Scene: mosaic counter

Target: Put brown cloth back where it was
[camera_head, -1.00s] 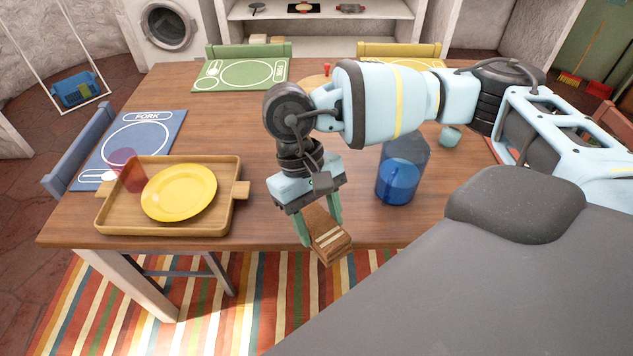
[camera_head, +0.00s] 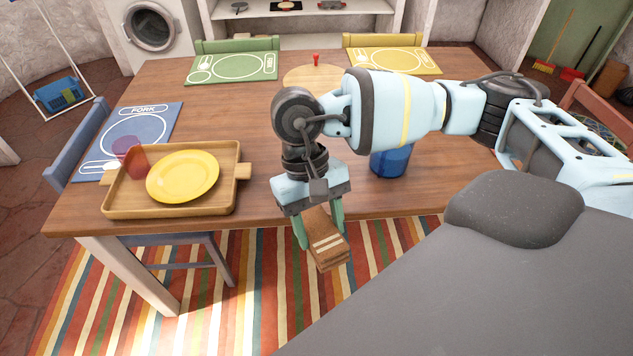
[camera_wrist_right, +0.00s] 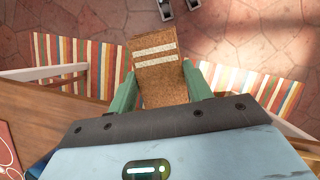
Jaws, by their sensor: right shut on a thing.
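The brown cloth (camera_head: 325,240) is folded and has pale stripes near its end. My right gripper (camera_head: 320,227) is shut on it, with a green finger on each side. The cloth hangs at the table's front edge, over the striped rug in the head view. In the right wrist view the cloth (camera_wrist_right: 160,75) sits between the fingers, its striped end pointing away from the palm. My left gripper is in neither view.
The wooden table (camera_head: 240,112) bears a wooden tray (camera_head: 125,210) with a yellow plate (camera_head: 183,176) and a red cup (camera_head: 131,157). A blue pitcher (camera_head: 390,163) stands partly hidden behind my right arm. Blue, green and yellow placemats lie around the table. A striped rug (camera_head: 240,290) covers the floor in front.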

